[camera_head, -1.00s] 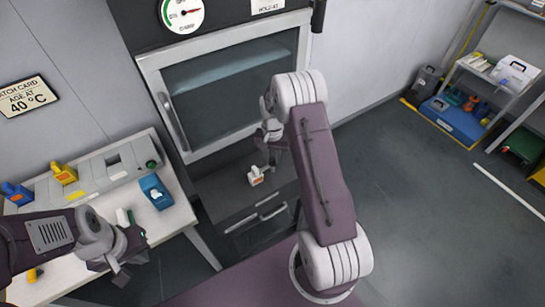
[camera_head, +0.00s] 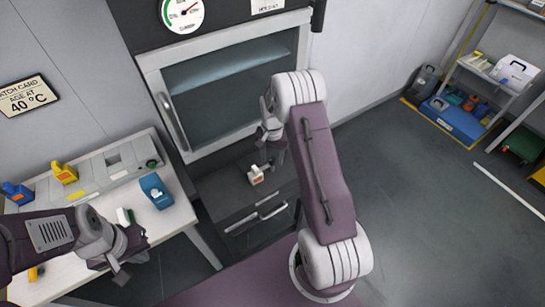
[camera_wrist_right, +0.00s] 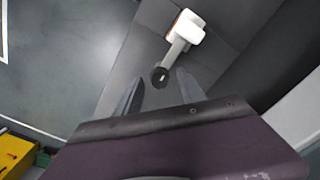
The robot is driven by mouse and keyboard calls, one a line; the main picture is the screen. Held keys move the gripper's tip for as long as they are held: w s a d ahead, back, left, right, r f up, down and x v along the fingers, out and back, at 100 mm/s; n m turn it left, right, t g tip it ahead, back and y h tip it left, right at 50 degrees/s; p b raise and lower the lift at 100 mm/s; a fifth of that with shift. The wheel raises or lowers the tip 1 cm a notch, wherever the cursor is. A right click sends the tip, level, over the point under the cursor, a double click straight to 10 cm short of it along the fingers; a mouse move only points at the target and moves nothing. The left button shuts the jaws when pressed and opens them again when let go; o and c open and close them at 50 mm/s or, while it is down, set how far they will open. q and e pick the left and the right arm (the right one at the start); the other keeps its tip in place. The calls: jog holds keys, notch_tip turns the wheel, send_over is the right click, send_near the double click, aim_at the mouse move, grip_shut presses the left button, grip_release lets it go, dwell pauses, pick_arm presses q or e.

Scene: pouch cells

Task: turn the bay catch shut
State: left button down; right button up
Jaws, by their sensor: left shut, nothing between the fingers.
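The bay catch (camera_head: 257,174) is a small white and orange piece on the dark front below the cabinet window. In the right wrist view it shows as a white body (camera_wrist_right: 187,26) with a pale arm ending in a dark round knob (camera_wrist_right: 160,77). My right gripper (camera_wrist_right: 159,88) is open, its fingers apart on either side of the knob; I cannot tell whether they touch it. In the head view my right gripper (camera_head: 272,158) is partly hidden by its own arm. My left gripper (camera_head: 121,274) is shut and empty over the bench at lower left.
The cabinet window (camera_head: 235,90) with its pull handle stands above the catch. A drawer handle (camera_head: 256,218) lies below it. The left bench (camera_head: 187,217) holds a blue device (camera_head: 155,191) and yellow and blue items. Open floor lies to the right.

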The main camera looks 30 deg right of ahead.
aim_at(273, 159)
notch_tip(273, 159, up, 9)
jog(key=shift+b, duration=0.35)
dwell(0.4)
jog(key=s+a+r+n+t, duration=0.1)
jog(key=s+a+r+n, duration=0.1)
jog(key=s+a+r, duration=0.5)
jog(key=s+a+f+n, duration=0.2)
jog(key=s+n, duration=0.1)
jog(key=s, duration=0.2)
jog(key=s+a+f+n, duration=0.2)
jog(key=s+f+n, duration=0.1)
jog(key=s, duration=0.3)
jog(key=shift+s+f, duration=0.3)
